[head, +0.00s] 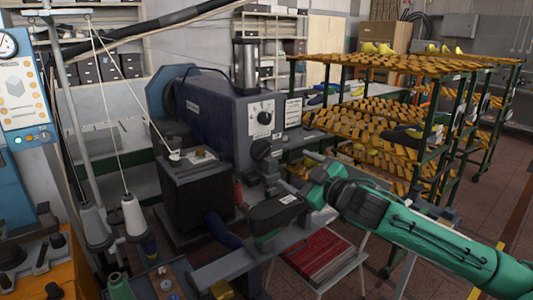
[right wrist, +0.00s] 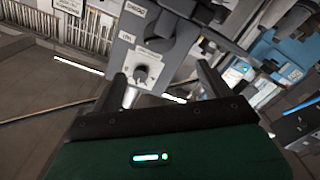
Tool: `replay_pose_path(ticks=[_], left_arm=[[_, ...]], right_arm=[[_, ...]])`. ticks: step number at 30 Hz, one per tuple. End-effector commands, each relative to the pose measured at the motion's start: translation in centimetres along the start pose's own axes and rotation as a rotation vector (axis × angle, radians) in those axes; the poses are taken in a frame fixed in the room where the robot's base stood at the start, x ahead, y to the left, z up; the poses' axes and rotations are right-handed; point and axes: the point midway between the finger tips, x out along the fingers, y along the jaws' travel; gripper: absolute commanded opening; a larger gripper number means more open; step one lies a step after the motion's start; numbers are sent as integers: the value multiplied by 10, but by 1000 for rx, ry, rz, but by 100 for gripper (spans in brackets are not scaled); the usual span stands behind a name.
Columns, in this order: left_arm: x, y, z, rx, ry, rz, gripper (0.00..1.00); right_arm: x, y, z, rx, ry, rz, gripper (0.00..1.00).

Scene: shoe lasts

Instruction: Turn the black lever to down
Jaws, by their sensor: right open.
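Dark blocks (head: 263,150) sit on the machine below the dial; I cannot tell for certain which dark part is the black lever. My right gripper (head: 298,172) is in front of the machine, to the lower right of the dial. It is open and empty in the right wrist view (right wrist: 161,70). My left gripper is not in view.
A green-framed rack (head: 437,160) with shoe lasts on several shelves stands to the right. A black box-shaped unit (head: 195,190) stands left of the machine's face. Thread cones (head: 134,217) stand further left. A red stack (head: 318,257) lies on a low stand below my right arm.

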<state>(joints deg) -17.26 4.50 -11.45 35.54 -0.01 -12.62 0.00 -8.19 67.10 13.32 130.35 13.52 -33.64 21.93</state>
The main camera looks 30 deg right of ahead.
Motion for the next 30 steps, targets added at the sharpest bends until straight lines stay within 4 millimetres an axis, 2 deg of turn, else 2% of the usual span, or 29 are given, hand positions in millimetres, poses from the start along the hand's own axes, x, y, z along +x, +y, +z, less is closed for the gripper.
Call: replay_pose_path(ticks=[17, 30], left_arm=[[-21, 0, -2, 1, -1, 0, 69], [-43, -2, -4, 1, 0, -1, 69]], right_arm=[[47, 3, -2, -1, 0, 3, 80], [98, 2, -2, -1, -1, 2, 80]])
